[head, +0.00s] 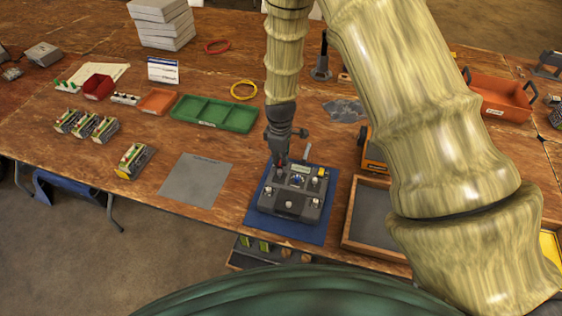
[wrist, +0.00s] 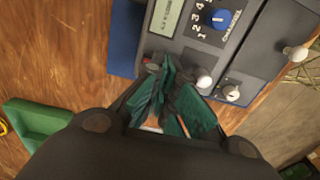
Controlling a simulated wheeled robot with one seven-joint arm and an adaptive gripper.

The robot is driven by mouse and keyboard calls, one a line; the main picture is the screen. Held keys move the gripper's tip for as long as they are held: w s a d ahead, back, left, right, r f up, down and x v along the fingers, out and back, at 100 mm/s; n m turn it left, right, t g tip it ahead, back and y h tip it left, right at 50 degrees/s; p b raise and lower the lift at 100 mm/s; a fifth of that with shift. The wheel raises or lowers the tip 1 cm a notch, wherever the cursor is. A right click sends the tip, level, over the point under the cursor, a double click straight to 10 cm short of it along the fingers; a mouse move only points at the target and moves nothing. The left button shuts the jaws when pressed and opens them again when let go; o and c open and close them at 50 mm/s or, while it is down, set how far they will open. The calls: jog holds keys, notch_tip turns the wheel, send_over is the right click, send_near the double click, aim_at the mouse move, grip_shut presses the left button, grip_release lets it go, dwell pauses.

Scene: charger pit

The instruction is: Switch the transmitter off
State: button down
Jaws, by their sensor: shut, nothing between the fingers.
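The transmitter (head: 291,194) is a dark grey box lying on a blue mat (head: 262,215) near the table's front edge. Its face carries a small display, a blue dial and several light knobs or switches. In the wrist view, the transmitter (wrist: 259,40) fills the upper right, with the blue numbered dial (wrist: 214,18) and a display (wrist: 166,16). My gripper (head: 281,160) is over its back left part, pointing down. In the wrist view, the closed fingertips (wrist: 165,75) are beside a white knob (wrist: 204,80). I cannot tell whether they touch the transmitter. The fingers hide part of its face.
A grey mat (head: 195,180) lies left of the blue mat. A shallow wooden tray (head: 350,222) stands close on the right. A green divided tray (head: 240,117) is behind to the left. Battery packs (head: 134,161) stand further left. My arm covers the right side.

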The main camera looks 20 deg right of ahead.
jog(key=shift+f, duration=0.25)
jog(key=shift+r, duration=0.15)
jog(key=shift+r+p, duration=2.3)
jog(key=shift+r, duration=1.1)
jog(key=shift+s, duration=0.1)
